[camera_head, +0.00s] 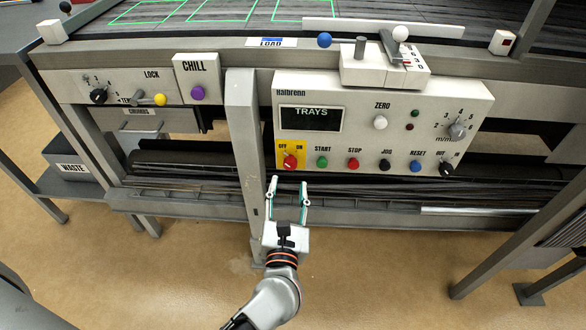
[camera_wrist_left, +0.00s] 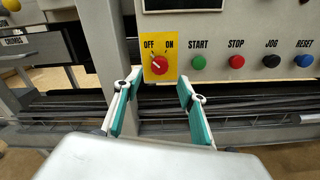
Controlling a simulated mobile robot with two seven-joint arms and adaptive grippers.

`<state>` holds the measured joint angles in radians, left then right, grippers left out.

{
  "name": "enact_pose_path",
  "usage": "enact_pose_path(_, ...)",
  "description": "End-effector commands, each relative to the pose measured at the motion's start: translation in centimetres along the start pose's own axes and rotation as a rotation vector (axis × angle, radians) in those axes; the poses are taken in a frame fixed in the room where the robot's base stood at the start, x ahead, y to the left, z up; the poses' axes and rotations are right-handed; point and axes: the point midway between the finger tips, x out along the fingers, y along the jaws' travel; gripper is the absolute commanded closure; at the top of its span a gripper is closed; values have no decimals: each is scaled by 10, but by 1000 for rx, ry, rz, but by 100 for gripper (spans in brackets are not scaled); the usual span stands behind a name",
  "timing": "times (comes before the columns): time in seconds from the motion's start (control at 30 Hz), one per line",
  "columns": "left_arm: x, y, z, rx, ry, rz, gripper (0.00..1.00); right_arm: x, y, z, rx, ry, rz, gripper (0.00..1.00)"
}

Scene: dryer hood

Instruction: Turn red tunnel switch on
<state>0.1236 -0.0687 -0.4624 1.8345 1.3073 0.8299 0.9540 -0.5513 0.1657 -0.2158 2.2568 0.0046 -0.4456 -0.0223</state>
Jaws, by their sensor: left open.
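The red switch (camera_head: 290,161) is a round knob on a yellow plate marked OFF and ON, at the lower left of the white control panel. It also shows in the left wrist view (camera_wrist_left: 156,65), where its pale pointer mark seems to lean up and left toward OFF. My left gripper (camera_head: 288,184) is open and empty, just below and in front of the switch. In the left wrist view its two fingers (camera_wrist_left: 159,80) stand on either side below the knob, apart from it. My right gripper is in neither view.
The white panel (camera_head: 380,110) also carries START (camera_head: 322,162), STOP (camera_head: 354,163), JOG and RESET buttons and a TRAYS display (camera_head: 311,118). A grey upright post (camera_head: 245,140) stands close left of my gripper. A rail and dark rollers run below the panel.

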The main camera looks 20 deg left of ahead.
Motion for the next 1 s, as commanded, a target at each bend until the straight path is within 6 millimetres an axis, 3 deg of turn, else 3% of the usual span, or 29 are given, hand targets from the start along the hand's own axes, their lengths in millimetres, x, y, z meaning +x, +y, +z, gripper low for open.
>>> enact_pose_path(0.4,60,0,3,5,-6,0,59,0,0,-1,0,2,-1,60)
enact_pose_path(0.83,71,1,3,6,-5,0,59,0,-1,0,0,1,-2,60)
enact_pose_path(1.0,71,1,3,6,-5,0,98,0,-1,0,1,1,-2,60)
